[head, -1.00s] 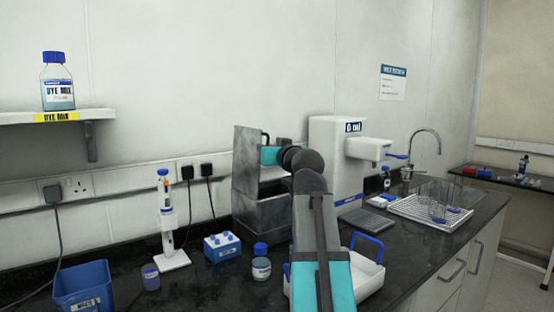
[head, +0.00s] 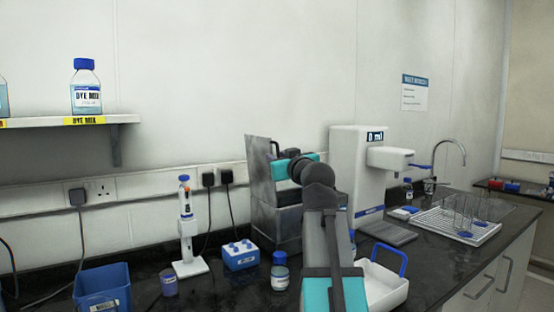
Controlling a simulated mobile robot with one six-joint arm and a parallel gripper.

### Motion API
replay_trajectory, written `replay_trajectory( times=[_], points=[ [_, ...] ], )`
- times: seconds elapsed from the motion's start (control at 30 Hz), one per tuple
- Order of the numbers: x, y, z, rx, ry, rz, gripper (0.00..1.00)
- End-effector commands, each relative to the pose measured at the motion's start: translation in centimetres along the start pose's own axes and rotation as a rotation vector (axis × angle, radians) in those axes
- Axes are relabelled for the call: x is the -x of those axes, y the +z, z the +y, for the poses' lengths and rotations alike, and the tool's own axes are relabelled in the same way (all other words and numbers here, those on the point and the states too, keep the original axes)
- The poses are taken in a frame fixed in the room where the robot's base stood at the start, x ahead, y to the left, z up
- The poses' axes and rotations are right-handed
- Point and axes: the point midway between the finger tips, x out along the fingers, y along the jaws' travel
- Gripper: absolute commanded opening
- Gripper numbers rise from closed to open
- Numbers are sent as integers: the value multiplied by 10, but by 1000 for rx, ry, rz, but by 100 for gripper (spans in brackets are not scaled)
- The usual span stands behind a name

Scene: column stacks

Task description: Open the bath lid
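The bath (head: 277,226) is a grey box with a see-through front part, standing on the black bench against the wall. Its lid (head: 259,170) is a grey panel standing upright at the left side of the bath, so the bath is open. A dark handle (head: 276,147) shows near the top of the lid. My arm reaches up from the bottom of the view, and its teal and dark end lies over the bath, right beside the lid and handle. My gripper's fingertips are too small and covered to make out, and I cannot tell whether they touch the handle.
A white dispenser (head: 345,160) stands right of the bath.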

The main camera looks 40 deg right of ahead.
Motion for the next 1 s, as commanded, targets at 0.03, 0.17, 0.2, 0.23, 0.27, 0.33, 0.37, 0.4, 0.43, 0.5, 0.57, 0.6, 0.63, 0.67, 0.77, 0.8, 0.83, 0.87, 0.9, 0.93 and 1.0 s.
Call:
replay_trajectory(
  times=[0.03,0.17,0.2,0.23,0.27,0.33,0.37,0.4,0.43,0.5,0.57,0.6,0.63,0.67,0.77,0.8,0.83,0.87,0.9,0.93,1.0],
  points=[
    [0,0,0,-1,-1,0,26],
    [0,0,-1,-3,-2,1,26],
    [0,0,-1,-4,-3,1,26],
    [0,-1,-1,-4,-3,1,26],
    [0,-1,-1,-4,-3,1,26],
    [1,-1,-1,-5,-3,2,26],
    [2,-1,-2,-5,-3,2,26],
    [4,-1,-2,-5,-3,2,26],
    [5,-1,-2,-5,-3,2,26],
    [9,0,-2,-5,-3,2,26],
    [14,0,-2,-5,-3,1,26],
    [17,0,-2,-5,-3,1,26],
    [20,0,-2,-5,-3,1,26],
    [23,0,-2,-5,-2,2,26],
    [35,0,-2,-4,-2,2,26],
    [40,0,-2,-4,-3,2,26],
    [44,0,-2,-4,-3,2,26],
    [47,0,-2,-4,-3,2,26],
    [52,0,-2,-5,-2,3,26],
    [56,0,-2,-5,-2,3,26],
    [64,0,-2,-4,-2,2,26]
  ],
)
